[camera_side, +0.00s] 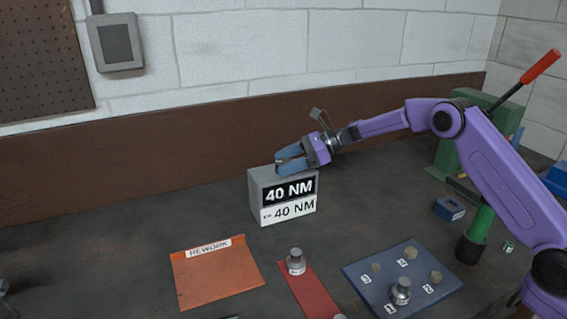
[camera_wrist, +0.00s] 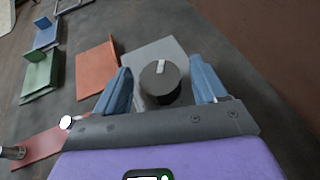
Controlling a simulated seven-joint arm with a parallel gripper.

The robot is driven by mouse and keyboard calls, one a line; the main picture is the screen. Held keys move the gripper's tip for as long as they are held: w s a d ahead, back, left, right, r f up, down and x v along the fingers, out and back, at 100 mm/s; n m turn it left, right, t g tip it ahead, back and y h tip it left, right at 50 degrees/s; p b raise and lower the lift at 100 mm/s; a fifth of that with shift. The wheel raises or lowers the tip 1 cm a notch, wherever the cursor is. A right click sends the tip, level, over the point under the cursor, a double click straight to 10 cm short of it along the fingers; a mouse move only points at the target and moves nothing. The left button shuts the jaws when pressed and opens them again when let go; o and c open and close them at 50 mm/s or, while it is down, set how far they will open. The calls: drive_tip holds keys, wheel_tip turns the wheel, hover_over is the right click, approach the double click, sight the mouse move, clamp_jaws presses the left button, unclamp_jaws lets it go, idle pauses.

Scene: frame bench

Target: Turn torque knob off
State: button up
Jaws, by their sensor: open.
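The torque unit is a grey box (camera_side: 257,197) labelled 40 NM on its front in the side view. Its top (camera_wrist: 146,57) shows in the wrist view with a dark round knob (camera_wrist: 160,84) that has a light pointer mark. My gripper (camera_side: 278,162) is above the box top in the side view. In the wrist view its two blue fingers (camera_wrist: 162,86) stand open on either side of the knob, with visible gaps. I cannot tell the exact height of the fingertips against the knob. In the side view the knob is mostly hidden by the fingers.
An orange REWORK mat (camera_side: 218,275) lies left of the box. A red strip (camera_side: 309,292) carries a metal weight-like part (camera_side: 296,262). A blue numbered board (camera_side: 425,262) holds several pieces at front right. A green press (camera_side: 450,155) stands behind my arm. The brown wall board is behind.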

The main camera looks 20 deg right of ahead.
drive_tip(key=shift+w+a+f, duration=0.1)
drive_tip(key=shift+a+f, duration=0.1)
drive_tip(key=shift+a, duration=0.3)
drive_tip(key=c, duration=1)
drive_tip(key=shift+o, duration=0.2)
drive_tip(key=shift+n+g, duration=0.3)
drive_tip(key=shift+g, duration=0.1)
drive_tip(key=shift+w+r+n+g+y, duration=0.1)
drive_tip(key=shift+n+g+y, duration=0.3)
drive_tip(key=shift+n+g, duration=0.8)
drive_tip(key=shift+g, duration=0.2)
